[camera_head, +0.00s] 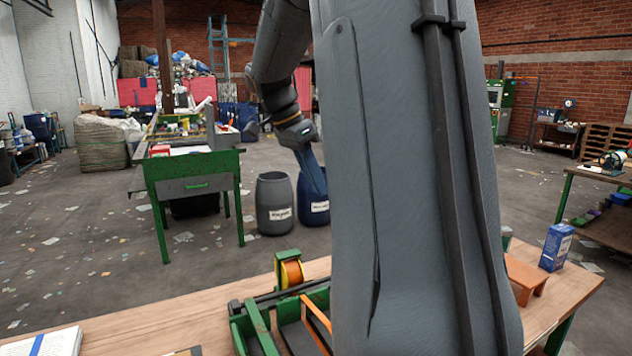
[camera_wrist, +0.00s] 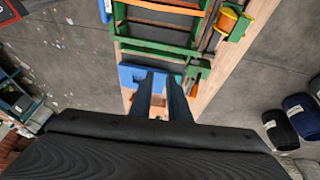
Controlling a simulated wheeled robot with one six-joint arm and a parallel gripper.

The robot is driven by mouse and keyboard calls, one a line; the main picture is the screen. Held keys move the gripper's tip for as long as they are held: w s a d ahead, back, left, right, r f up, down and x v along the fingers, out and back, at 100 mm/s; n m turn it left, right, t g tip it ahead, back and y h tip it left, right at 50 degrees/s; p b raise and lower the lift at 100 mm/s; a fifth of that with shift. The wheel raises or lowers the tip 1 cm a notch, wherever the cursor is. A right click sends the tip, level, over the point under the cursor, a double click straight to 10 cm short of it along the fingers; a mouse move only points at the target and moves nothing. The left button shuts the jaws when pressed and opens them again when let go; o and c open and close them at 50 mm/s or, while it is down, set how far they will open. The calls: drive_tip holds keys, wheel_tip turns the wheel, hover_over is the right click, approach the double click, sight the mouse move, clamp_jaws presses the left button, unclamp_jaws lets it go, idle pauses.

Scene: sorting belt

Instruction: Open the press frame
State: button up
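The press frame (camera_head: 262,330) is a green frame with an orange inner frame, on the wooden bench at the bottom of the head view. My column hides its right part. The wrist view shows its green bars (camera_wrist: 158,47) and an orange bar (camera_wrist: 168,6) at the top. I cannot tell whether it is open or shut. My gripper (camera_wrist: 161,75) points toward the bench, with its two dark blue fingers apart and nothing visible between them. In the head view my gripper (camera_head: 313,180) hangs beyond the bench, in front of the barrels.
An orange spool (camera_head: 291,272) in a green holder stands beside the frame; it shows in the wrist view (camera_wrist: 230,20). A blue flat piece (camera_wrist: 132,76) lies near the fingertips. A blue box (camera_head: 556,247) stands at the right. Grey (camera_head: 274,190) and blue (camera_head: 320,212) barrels stand behind.

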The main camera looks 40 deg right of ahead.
clamp_jaws()
drive_tip(key=shift+c, duration=0.9)
unclamp_jaws()
drive_tip(key=o, duration=0.8)
drive_tip(key=shift+r, duration=0.1)
drive_tip(key=b+v, duration=0.2)
drive_tip(key=v, duration=0.5)
drive_tip(key=shift+a+r, duration=0.15)
drive_tip(key=shift+r, duration=0.15)
drive_tip(key=shift+w, duration=0.1)
drive_tip(key=shift+c, duration=0.2)
